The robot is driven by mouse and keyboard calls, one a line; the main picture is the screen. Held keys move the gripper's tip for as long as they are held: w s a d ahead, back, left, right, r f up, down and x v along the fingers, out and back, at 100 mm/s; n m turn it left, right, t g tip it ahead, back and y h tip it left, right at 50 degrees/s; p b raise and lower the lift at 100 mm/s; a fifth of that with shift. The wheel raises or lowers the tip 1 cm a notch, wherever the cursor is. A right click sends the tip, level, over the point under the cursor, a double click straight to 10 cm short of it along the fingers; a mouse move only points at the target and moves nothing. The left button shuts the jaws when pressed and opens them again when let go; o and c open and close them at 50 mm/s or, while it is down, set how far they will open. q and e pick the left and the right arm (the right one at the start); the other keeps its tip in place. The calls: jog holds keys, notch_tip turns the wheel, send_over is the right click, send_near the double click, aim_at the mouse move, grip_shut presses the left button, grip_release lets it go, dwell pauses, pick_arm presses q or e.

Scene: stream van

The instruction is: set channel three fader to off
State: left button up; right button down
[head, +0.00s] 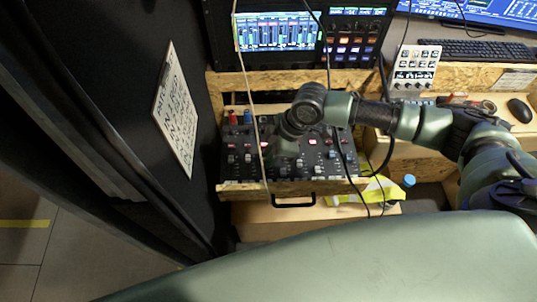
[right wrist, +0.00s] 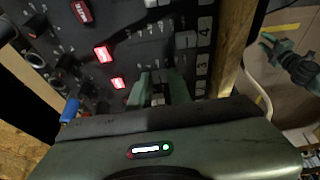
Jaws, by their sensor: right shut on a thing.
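The fader mixer (head: 243,170) sits on the wooden drawer shelf below the screens, its dark panel carrying knobs and a row of faders. My right gripper (right wrist: 161,92) reaches down onto it and is shut on a pale fader cap (right wrist: 158,99), between its two green fingers. Number labels (right wrist: 201,66) run along the panel edge beside the faders; I cannot read for certain which one lines up with the held cap. In the head view my right wrist hides that fader. A green gripper-like part, probably my left gripper (right wrist: 270,43), shows small at the wrist view's right.
Red lit buttons (right wrist: 102,53) and a blue knob (right wrist: 70,110) are close to the right gripper. A cable (head: 259,110) hangs in front of the mixer. The drawer has a black handle (head: 292,201). A black cabinet with a paper sign (head: 175,108) stands at left.

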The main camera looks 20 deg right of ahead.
aim_at(264, 176)
jog(key=s+p, duration=0.1)
jog(key=s+a+p, duration=0.1)
jog(key=s, duration=0.1)
jog(key=shift+s+r+p, duration=0.1)
jog(key=shift+r+p, duration=0.1)
jog(key=shift+p, duration=0.1)
jog(key=shift+s, duration=0.35)
jog(key=shift+a+f, duration=0.1)
jog(key=shift+f, duration=0.15)
jog(key=c, duration=1.3)
grip_release()
jog(key=shift+r, duration=0.1)
jog(key=shift+r, duration=0.25)
jog(key=v, duration=0.7)
jog(key=shift+d+b, duration=0.25)
jog(key=shift+b, duration=0.15)
